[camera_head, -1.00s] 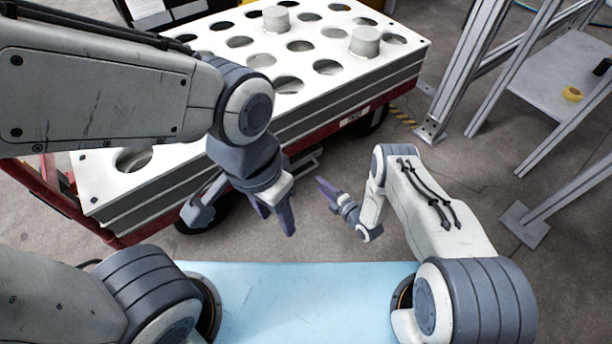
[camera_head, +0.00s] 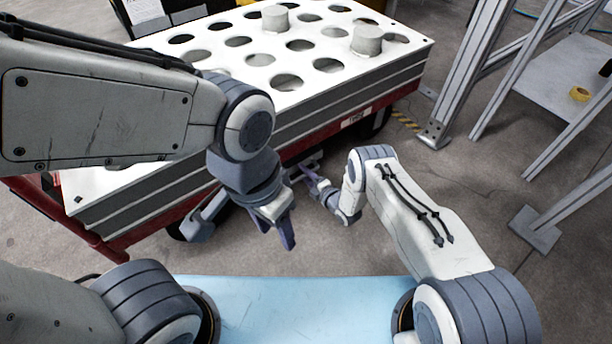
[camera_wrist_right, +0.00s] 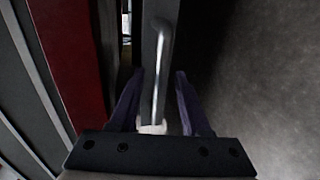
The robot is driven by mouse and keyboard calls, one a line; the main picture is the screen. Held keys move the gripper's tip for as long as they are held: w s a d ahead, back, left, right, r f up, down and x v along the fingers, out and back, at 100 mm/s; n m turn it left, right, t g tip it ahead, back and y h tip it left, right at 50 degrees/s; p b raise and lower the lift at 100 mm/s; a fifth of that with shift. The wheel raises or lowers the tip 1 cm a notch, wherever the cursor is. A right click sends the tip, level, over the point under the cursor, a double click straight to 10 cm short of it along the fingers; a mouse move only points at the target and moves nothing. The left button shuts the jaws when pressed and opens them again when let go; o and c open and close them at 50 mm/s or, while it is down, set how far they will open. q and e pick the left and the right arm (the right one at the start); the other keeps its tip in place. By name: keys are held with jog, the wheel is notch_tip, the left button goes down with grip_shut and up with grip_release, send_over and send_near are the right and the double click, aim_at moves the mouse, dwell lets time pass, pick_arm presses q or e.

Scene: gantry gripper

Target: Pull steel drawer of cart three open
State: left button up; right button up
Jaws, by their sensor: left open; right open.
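The cart (camera_head: 100,256) has a red frame under a white-topped tray stack with round holes. Its steel drawer (camera_wrist_right: 150,30) shows in the right wrist view as a narrow grey front with a bright bar handle (camera_wrist_right: 161,65). My right gripper (camera_wrist_right: 156,88) is open, with its purple fingers on either side of the handle, apparently not closed on it. In the head view my right gripper (camera_head: 311,177) is beside the cart's lower edge, where the drawer is mostly hidden. My left gripper (camera_head: 276,236) is open and empty, lower and in front of the cart.
Two grey cylinders (camera_head: 367,40) stand in the tray (camera_head: 395,66). A metal frame (camera_head: 470,80) and a shelf with yellow tape (camera_head: 579,94) stand at right. A pale blue surface (camera_head: 300,310) is in front.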

jog(key=shift+c, duration=0.4)
grip_shut()
dwell(0.9)
